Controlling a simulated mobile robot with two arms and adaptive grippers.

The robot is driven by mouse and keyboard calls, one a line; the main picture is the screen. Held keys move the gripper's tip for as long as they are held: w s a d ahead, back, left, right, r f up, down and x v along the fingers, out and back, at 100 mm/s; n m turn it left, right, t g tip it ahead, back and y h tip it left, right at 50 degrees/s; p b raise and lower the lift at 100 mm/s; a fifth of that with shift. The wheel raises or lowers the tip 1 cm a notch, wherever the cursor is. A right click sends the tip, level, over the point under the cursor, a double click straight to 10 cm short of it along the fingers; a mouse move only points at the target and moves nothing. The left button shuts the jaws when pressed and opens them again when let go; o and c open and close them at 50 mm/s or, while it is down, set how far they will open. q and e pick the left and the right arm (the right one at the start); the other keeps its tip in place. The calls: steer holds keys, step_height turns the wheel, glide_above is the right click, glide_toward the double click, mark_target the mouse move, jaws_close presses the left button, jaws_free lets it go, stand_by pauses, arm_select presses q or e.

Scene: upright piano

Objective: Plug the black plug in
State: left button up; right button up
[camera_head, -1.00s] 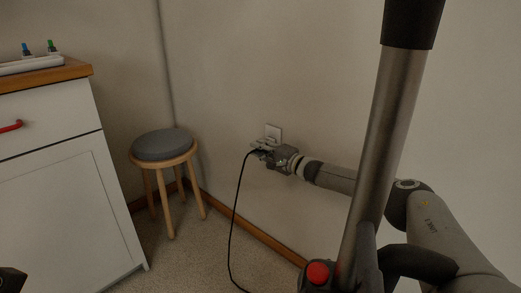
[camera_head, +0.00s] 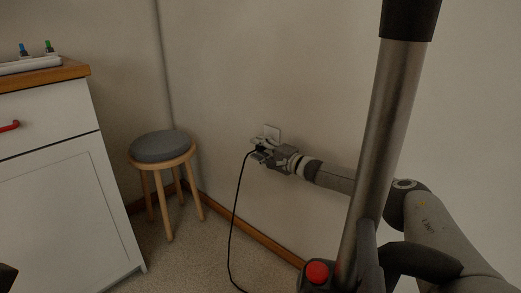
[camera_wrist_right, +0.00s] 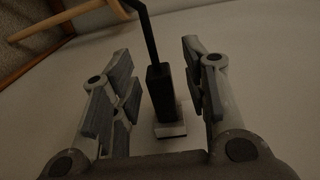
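The black plug (camera_wrist_right: 160,88) stands between the two fingers of my right gripper (camera_wrist_right: 158,80) in the right wrist view, with a gap on each side. Its lower end meets the white socket plate (camera_wrist_right: 170,130); how deep it sits I cannot tell. In the head view the right gripper (camera_head: 259,149) is open at the wall, just below and left of the white socket plate (camera_head: 272,132). The black cord (camera_head: 235,215) hangs from the plug down to the floor. A dark piece, apparently of my left gripper (camera_head: 7,277), shows at the bottom left corner.
A round stool (camera_head: 161,147) with a grey seat stands in the corner, left of the socket. A white cabinet (camera_head: 65,190) with a wooden top and red handle is at the left. The wall around the socket is bare.

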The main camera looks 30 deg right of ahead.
steer(key=shift+s, duration=0.1)
steer(key=shift+s+d, duration=0.25)
steer(key=shift+s, duration=0.2)
steer(key=v, duration=1)
steer(key=shift+s, duration=0.4)
steer(key=shift+s+d, duration=0.1)
steer(key=shift+d, duration=0.05)
